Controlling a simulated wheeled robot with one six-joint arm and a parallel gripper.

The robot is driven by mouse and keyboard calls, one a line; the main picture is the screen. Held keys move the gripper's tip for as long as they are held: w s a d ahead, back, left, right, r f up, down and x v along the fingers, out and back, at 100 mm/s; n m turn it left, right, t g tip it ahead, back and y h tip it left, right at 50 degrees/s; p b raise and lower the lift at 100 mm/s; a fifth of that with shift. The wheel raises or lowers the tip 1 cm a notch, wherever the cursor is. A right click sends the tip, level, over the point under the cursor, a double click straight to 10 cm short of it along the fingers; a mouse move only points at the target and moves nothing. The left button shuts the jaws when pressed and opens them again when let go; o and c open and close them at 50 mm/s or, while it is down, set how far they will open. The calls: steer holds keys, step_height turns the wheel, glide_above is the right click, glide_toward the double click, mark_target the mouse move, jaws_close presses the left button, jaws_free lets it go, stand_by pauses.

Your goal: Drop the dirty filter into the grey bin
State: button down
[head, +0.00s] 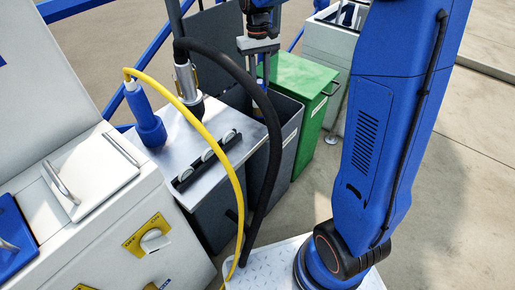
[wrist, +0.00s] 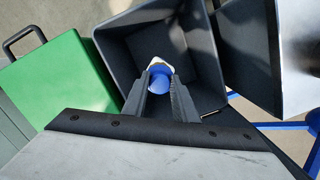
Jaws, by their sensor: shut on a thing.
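My gripper (wrist: 159,80) is shut on a small rounded thing with a white rim and a blue face, which I take to be the dirty filter (wrist: 159,77). In the wrist view the filter shows between the fingertips, over the open mouth of the grey bin (wrist: 117,60). The bin's inside looks dark and empty where I can see it. In the head view my gripper (head: 260,62) points down at the grey bin (head: 286,138), between the green bin and a dark cabinet.
A closed green bin (head: 304,85) with a handle stands close beside the grey bin. A yellow cable (head: 215,137) arches in front.

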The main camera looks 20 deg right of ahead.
steer(key=shift+f, duration=0.6)
steer(key=c, duration=1.4)
jaws_free()
steer(key=shift+o, duration=0.2)
step_height(320, 180, up, 12)
steer(key=w, duration=0.1)
steer(key=shift+w, duration=0.2)
steer(key=shift+s, duration=0.1)
